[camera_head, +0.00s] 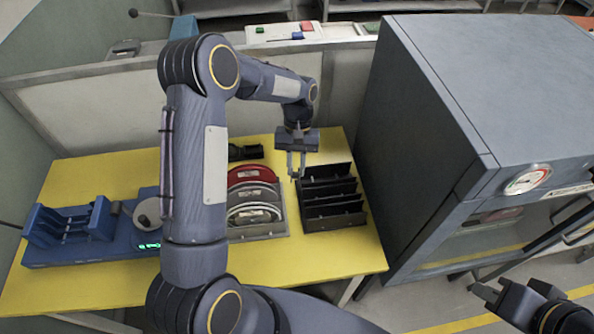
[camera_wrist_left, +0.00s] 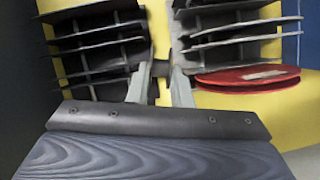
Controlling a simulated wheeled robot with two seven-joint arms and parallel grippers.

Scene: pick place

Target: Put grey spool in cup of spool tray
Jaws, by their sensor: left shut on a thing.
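I cannot tell whether this is the grey spool. A round grey disc (camera_head: 147,209) sits on the blue device with a green display, partly hidden by my left arm. No spool tray cup can be made out clearly. My right gripper (camera_head: 515,291) is open and empty at the lower right, away from the table.
A grey rack (camera_head: 272,231) holds a red disc (camera_head: 252,174) and white discs. A black object (camera_head: 245,152) lies behind it. The blue device (camera_head: 75,254) stands at the left. A large grey oven-like cabinet (camera_head: 425,150) stands right of the table. The table's front strip (camera_head: 300,262) is clear.

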